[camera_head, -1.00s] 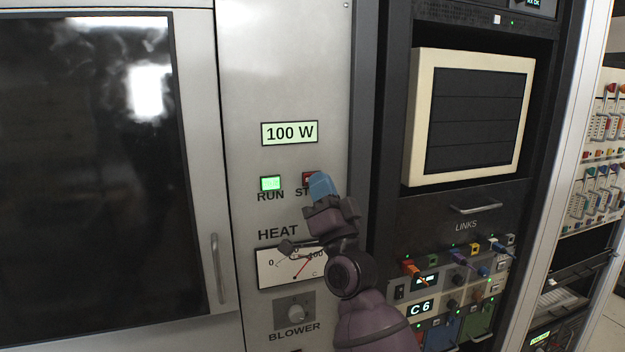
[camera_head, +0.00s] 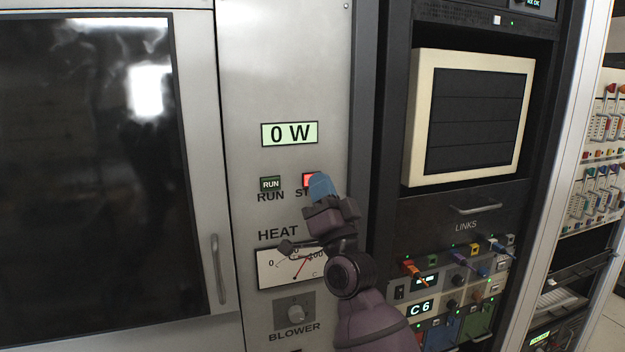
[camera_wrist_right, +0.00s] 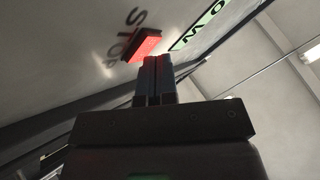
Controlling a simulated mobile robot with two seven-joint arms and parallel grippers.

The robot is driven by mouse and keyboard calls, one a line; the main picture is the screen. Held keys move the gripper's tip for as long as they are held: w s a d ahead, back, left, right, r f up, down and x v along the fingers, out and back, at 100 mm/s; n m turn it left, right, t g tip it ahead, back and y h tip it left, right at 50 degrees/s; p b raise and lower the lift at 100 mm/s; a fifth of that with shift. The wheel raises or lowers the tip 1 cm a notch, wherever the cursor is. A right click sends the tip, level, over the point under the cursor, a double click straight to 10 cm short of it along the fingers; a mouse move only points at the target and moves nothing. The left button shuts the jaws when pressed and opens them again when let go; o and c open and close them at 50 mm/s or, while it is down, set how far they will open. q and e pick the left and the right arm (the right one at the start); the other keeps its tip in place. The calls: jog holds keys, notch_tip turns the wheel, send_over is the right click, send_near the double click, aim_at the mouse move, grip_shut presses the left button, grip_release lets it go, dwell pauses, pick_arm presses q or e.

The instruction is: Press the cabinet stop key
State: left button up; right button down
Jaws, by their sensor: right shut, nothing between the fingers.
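The red stop key (camera_head: 309,180) is lit on the grey cabinet panel, under a display (camera_head: 289,133) that reads 0 W. My right gripper (camera_head: 320,184) is shut and empty, its blue fingertips at the key and covering part of it and of its label. In the right wrist view the lit stop key (camera_wrist_right: 142,45) is right by the tips of my shut fingers (camera_wrist_right: 157,62); whether they touch cannot be told for sure. My left gripper is not in view.
A cabinet door with a handle (camera_head: 217,269) is to the left. A rack with a cream-framed screen (camera_head: 473,115) and plugged links (camera_head: 458,256) stands to the right.

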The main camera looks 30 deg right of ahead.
jog(key=shift+s+a, duration=0.15)
jog(key=shift+s, duration=0.45)
jog(key=s+p, duration=0.1)
jog(key=s, duration=0.1)
jog(key=s+a, duration=0.1)
jog(key=s, duration=0.2)
jog(key=shift+p, duration=0.4)
jog(key=shift+w, duration=0.1)
dwell(0.5)
